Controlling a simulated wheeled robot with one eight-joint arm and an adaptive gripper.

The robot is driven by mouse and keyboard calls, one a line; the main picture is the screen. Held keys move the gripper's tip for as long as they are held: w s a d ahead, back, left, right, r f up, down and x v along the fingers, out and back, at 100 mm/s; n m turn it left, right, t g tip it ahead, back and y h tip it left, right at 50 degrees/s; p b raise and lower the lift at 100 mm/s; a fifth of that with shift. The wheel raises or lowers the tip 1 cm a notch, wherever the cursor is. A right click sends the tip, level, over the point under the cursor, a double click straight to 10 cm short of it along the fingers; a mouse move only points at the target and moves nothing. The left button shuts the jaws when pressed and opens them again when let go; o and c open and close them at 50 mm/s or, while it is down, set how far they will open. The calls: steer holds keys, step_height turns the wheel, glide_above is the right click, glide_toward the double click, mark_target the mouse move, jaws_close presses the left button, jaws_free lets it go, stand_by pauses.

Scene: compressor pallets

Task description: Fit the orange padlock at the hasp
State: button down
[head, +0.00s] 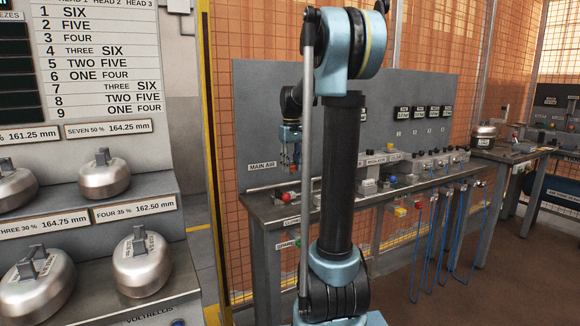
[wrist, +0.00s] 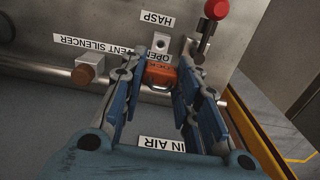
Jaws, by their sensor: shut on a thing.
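The orange padlock (wrist: 161,76) is in the wrist view, between the fingertips of my gripper (wrist: 162,68). My gripper is shut on it. The hasp (wrist: 160,43) is a small pale metal block with a dark hole, just beyond the padlock, below the upside-down HASP label (wrist: 157,18). The padlock looks close to the hasp; I cannot tell whether they touch, and its shackle cannot be made out clearly. In the head view my gripper (head: 290,138) points down over the left end of the bench, and the padlock is too small to make out.
In the wrist view a red knob (wrist: 216,9) on a metal stem stands right of the hasp, and a brown vent silencer (wrist: 89,69) sits to its left. The bench (head: 345,200) carries several fittings. Blue hoses (head: 433,240) hang at its front. Weights stand on the left rack (head: 165,270).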

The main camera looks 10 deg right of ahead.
steer(key=shift+f, duration=2.85)
steer(key=shift+s+f, duration=0.15)
steer(key=shift+f, duration=1.4)
steer(key=c, duration=1.1)
jaws_free()
steer(key=shift+r, duration=0.15)
step_height(320, 180, up, 12)
steer(key=shift+f, duration=0.15)
